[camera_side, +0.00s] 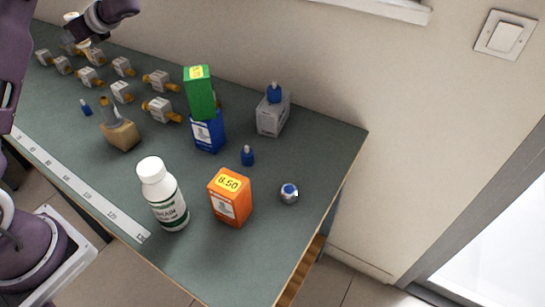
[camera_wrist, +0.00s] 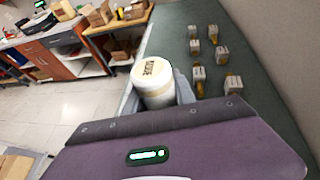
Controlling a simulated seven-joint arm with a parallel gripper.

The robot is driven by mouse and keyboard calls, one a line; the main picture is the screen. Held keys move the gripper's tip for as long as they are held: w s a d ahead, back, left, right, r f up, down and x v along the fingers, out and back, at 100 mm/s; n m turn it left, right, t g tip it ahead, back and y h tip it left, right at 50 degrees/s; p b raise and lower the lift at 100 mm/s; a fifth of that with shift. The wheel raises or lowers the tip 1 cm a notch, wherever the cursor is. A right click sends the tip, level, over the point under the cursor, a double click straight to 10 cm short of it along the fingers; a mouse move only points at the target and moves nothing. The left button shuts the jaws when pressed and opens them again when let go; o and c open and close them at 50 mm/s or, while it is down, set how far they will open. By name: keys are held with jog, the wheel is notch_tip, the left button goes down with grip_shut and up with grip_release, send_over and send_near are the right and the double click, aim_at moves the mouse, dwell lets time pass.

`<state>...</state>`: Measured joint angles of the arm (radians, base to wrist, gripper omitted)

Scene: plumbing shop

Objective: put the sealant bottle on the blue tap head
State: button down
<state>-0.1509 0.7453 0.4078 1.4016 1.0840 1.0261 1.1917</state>
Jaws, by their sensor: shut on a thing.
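My gripper (camera_wrist: 157,92) is shut on a cream-white bottle with a printed round lid (camera_wrist: 151,70), held between its two fingers. In the side view, my gripper (camera_side: 81,40) is at the far upper left, and part of the pale bottle (camera_side: 92,53) shows below it. Whether the bottle touches the table cannot be told. A round chrome tap head with a blue top (camera_side: 289,191) lies near the table's right edge, far from my gripper. It is not seen in the wrist view.
Several brass-ended valves (camera_side: 122,91) stand near my gripper.

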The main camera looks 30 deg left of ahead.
notch_tip(320, 180, up, 5)
jog(key=w+d+m+t+h, duration=0.1)
jog(key=w+d+m+t, duration=0.35)
jog(key=d, duration=0.55)
jog(key=w+d+m+t+h, duration=0.25)
jog(key=w+d+t, duration=0.2)
jog(key=d, duration=0.65)
jog(key=w+d+m+t+h, duration=0.1)
jog(key=w+d+m+t, duration=0.2)
jog(key=w+d+m, duration=0.5)
jog(key=s+d+m+t+h, duration=0.1)
jog(key=s+d+m+h, duration=0.25)
jog(key=d, duration=0.75)
jog(key=s+d+m+t+h, duration=0.2)
jog(key=s+d+h, duration=0.25)
jog(key=d, duration=0.75)
jog(key=s+d+m+t+h, duration=0.15)
jog(key=s+d+h, duration=0.25)
jog(key=d, duration=0.7)
notch_tip(320, 180, down, 21)
jog(key=shift+y, duration=0.35)
jog(key=shift+w+g, duration=0.1)
jog(key=shift+g, duration=0.15)
